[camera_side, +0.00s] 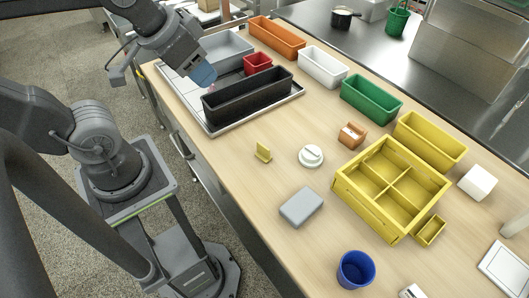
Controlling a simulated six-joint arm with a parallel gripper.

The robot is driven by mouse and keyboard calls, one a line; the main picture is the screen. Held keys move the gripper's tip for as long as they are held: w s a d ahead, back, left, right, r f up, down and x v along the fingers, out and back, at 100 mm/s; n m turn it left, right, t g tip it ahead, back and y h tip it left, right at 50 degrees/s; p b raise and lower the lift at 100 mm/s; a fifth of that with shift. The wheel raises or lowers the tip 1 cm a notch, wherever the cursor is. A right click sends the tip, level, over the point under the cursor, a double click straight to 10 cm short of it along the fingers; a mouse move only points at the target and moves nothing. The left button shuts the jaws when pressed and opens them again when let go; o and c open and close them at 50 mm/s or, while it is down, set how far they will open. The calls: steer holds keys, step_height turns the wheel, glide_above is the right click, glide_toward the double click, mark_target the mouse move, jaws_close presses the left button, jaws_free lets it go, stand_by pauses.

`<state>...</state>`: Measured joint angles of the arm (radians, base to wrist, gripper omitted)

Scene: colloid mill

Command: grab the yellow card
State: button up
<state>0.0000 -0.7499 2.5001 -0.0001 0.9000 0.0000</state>
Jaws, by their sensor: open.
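A small yellow piece (263,152), which looks like the yellow card standing in a small holder, is on the wooden table left of a round white item. It stands clear of its neighbours. My gripper (208,84) is at the upper left, over the grey tray and close to the left end of the black bin. It is some way up and left of the yellow piece. The jaws are open, and I see nothing held, though the fingertips are small and partly unclear.
The black bin (247,96) stands on the tray (215,127) between my gripper and the table middle. A round white item (311,156), grey box (301,207), wooden block (352,135) and yellow divided crate (391,187) lie rightward. A blue cup (356,270) stands in front. Bare table surrounds the yellow piece.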

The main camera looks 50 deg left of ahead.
stand_by(0.3)
steer(key=shift+c, duration=0.5)
steer(key=m+g, duration=0.6)
steer(key=m, duration=1)
glide_above(263, 145)
step_height(263, 145, down, 15)
step_height(263, 145, down, 13)
steer(key=shift+d+f, duration=0.1)
